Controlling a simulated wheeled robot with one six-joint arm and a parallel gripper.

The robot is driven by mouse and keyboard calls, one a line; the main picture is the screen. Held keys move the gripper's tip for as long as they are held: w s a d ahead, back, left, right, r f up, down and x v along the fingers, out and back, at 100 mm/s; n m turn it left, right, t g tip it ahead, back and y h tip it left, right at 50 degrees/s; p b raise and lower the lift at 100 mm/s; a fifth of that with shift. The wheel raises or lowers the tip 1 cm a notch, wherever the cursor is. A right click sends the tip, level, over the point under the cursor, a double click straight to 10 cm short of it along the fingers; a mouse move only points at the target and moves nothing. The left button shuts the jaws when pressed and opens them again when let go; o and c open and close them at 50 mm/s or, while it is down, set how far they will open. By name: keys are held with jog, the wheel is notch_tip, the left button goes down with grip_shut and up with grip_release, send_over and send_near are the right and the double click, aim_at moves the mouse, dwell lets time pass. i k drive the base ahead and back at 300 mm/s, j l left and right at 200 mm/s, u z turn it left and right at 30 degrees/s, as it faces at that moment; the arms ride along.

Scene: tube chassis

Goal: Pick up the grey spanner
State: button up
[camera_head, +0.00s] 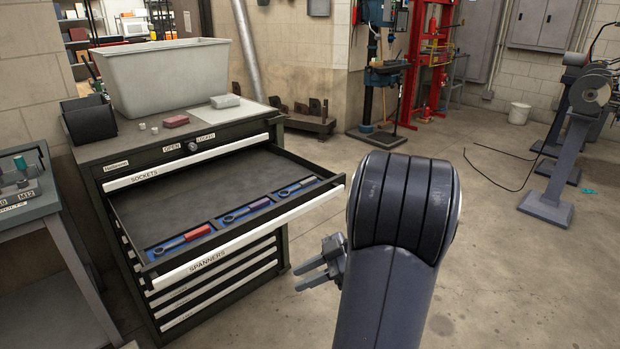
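An open drawer (150,205) labelled SPANNERS holds three spanner-like tools in blue slots along its front. The left tool (182,240) has a red handle section. The middle tool (245,210) has a blue handle with some red at its right end. The right tool (297,187) looks mostly blue with a little red. No tool is clearly all grey at this size, so I cannot tell which is the grey spanner. My gripper (300,277) is right of the drawer front and apart from it. Its two fingers are spread, with nothing visible between them.
The dark tool cabinet (120,150) carries a large grey bin (165,80), a black holder (88,118) and a red block (175,121). A side bench (30,205) stands at the left. A red machine stand (430,60) is behind. The floor (530,280) at right is mostly clear.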

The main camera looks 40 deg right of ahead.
aim_at(307, 182)
jog(key=i+l, duration=0.15)
jog(key=l, duration=0.25)
jog(key=i+l, duration=0.15)
jog(key=l, duration=0.25)
jog(key=i+l, duration=0.1)
jog(key=l, duration=0.3)
jog(key=i+l, duration=0.15)
jog(key=l, duration=0.25)
jog(key=i+l, duration=0.15)
jog(key=l, duration=0.25)
jog(key=i+l, duration=0.15)
jog(key=l, duration=0.25)
jog(key=i+l+u, duration=0.1)
jog(key=l+u, duration=0.5)
jog(key=u, duration=0.2)
jog(key=l+u, duration=0.4)
